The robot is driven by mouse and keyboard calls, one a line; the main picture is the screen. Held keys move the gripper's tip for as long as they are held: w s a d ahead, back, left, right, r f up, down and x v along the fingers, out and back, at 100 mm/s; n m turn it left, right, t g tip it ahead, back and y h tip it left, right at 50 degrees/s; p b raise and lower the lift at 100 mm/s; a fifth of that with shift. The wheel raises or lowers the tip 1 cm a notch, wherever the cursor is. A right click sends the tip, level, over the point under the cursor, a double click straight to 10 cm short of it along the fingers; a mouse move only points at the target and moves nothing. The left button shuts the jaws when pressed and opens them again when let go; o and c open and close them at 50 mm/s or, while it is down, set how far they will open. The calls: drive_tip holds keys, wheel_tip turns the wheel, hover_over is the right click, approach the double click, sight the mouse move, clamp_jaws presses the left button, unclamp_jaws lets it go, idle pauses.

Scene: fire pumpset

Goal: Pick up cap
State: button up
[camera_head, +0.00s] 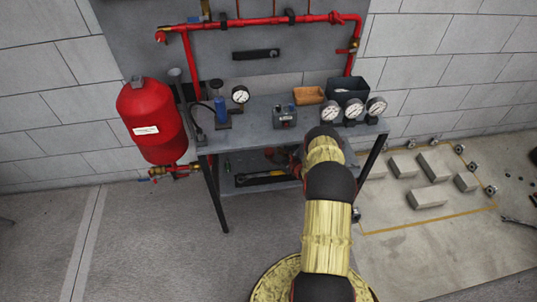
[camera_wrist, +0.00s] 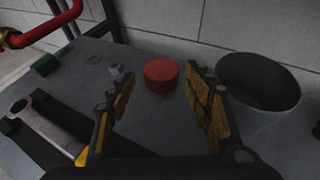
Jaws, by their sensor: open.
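A round red cap (camera_wrist: 161,75) stands on a grey surface in the wrist view, just beyond and between my fingertips. My gripper (camera_wrist: 159,86) is open, with one yellow-padded finger on each side of the view. Nothing is held between the fingers. The cap looks apart from both fingers, though the exact gap in depth is hard to tell. In the head view my arm reaches to the bench's lower shelf (camera_head: 232,182), and my gripper is hidden behind the arm and bench top.
A wide dark round container (camera_wrist: 259,82) stands close right of my right finger. A dark tool tray (camera_wrist: 62,118) and a green piece (camera_wrist: 45,65) lie left. A wall and bench leg (camera_wrist: 113,20) are behind. The bench top (camera_head: 262,130) with gauges is overhead.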

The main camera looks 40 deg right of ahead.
sight(270, 152)
drive_tip(key=b+x, duration=0.2)
drive_tip(key=x, duration=0.2)
drive_tip(key=shift+w+d+f, duration=0.1)
drive_tip(key=shift+w+f, duration=0.1)
drive_tip(key=shift+w, duration=0.15)
drive_tip(key=shift+r, duration=0.1)
drive_tip(key=shift+c, duration=0.5)
drive_tip(key=c, duration=0.9)
